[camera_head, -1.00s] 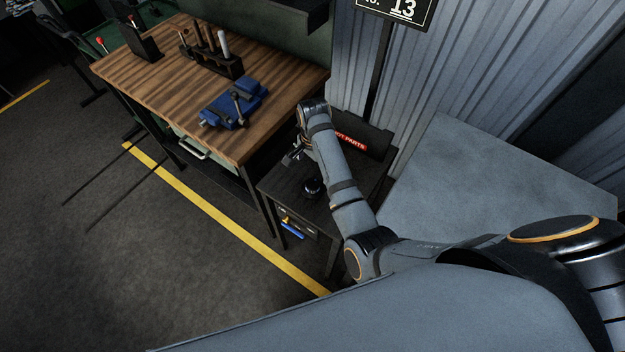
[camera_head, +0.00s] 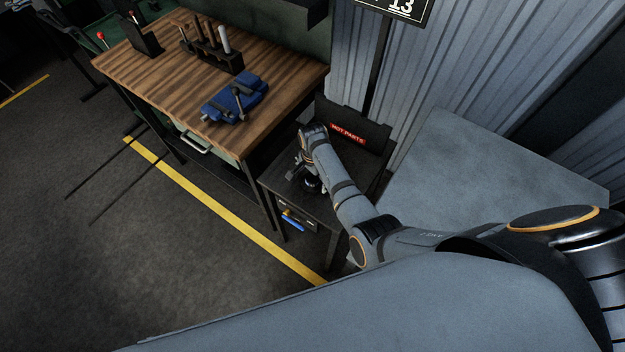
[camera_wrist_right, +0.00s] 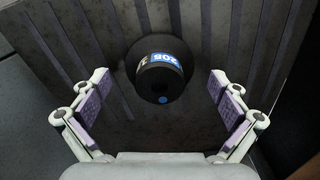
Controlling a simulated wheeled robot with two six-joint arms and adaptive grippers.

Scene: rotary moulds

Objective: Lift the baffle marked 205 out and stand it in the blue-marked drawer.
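The baffle marked 205 (camera_wrist_right: 163,82) is a dark, round-topped piece with a blue label and a small blue dot. It stands on a dark ribbed surface, and in the head view (camera_head: 312,185) it shows beside my right gripper. My right gripper (camera_head: 300,170) is low over the black stand (camera_head: 283,182). In the right wrist view its fingers (camera_wrist_right: 163,103) are spread wide, one on each side of the baffle, apart from it and empty. The drawer with the blue handle (camera_head: 293,224) is in the stand's front, below the top. My left gripper is out of view.
A raised back panel with a red "HOT PARTS" sign (camera_head: 347,133) borders the stand. A wooden workbench (camera_head: 160,65) with a blue vise (camera_head: 236,98) stands to its left. A corrugated wall (camera_head: 440,70) rises behind. Open floor lies in front.

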